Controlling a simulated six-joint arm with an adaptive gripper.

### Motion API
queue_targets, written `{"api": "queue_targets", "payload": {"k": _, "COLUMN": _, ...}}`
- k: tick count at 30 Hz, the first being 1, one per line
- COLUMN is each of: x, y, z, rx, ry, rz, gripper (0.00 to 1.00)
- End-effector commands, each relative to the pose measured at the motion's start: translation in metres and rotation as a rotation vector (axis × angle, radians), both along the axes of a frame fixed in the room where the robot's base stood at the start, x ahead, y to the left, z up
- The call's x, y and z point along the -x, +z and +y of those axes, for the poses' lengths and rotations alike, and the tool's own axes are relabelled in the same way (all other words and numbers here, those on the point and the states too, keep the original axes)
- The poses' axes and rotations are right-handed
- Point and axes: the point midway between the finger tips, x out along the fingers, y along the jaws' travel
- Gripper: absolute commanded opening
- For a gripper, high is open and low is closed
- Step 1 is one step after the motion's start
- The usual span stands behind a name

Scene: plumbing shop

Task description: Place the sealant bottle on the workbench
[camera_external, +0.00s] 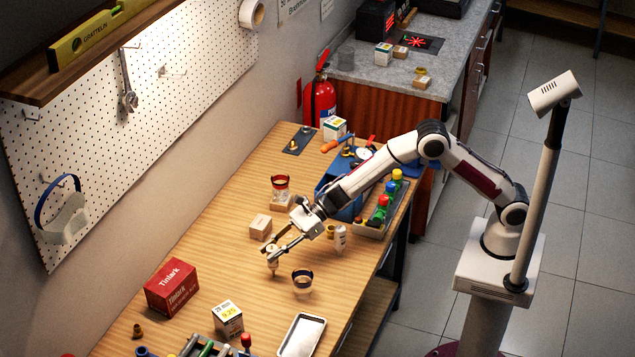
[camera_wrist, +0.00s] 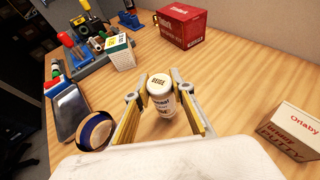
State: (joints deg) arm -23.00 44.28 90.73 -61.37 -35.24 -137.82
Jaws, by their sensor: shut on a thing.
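My gripper (camera_external: 271,256) is low over the wooden workbench (camera_external: 215,245), shut on a small white bottle. In the wrist view the bottle (camera_wrist: 162,98) sits upright between the two yellow-sided fingers (camera_wrist: 162,104), its cap reading "BEIGE" and its side carrying printed text. In the external view the held bottle (camera_external: 273,267) is small and partly covered by the fingers. I cannot tell whether its base touches the bench.
A dark-rimmed round container (camera_external: 302,281) stands close right of the held bottle. A red box (camera_external: 171,286) and a white box (camera_external: 228,319) stand at left. Bare wood lies between them.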

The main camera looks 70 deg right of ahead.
Motion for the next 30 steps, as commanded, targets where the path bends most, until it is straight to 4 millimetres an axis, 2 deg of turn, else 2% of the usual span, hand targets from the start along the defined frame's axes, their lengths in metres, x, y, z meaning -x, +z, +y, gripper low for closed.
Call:
{"api": "queue_targets", "payload": {"k": 5, "x": 0.0, "y": -0.003, "z": 0.0, "rx": -0.001, "ry": 0.0, "rz": 0.001, "gripper": 0.0}}
{"api": "queue_targets", "payload": {"k": 6, "x": 0.0, "y": -0.003, "z": 0.0, "rx": -0.001, "ry": 0.0, "rz": 0.001, "gripper": 0.33}}
{"api": "queue_targets", "payload": {"k": 7, "x": 0.0, "y": -0.003, "z": 0.0, "rx": -0.001, "ry": 0.0, "rz": 0.001, "gripper": 0.4}}
{"api": "queue_targets", "payload": {"k": 22, "x": 0.0, "y": 0.001, "z": 0.0, "rx": 0.0, "ry": 0.0, "rz": -0.001, "gripper": 0.4}}
{"api": "queue_targets", "payload": {"k": 30, "x": 0.009, "y": 0.008, "z": -0.014, "rx": -0.001, "ry": 0.0, "rz": -0.001, "gripper": 0.4}}
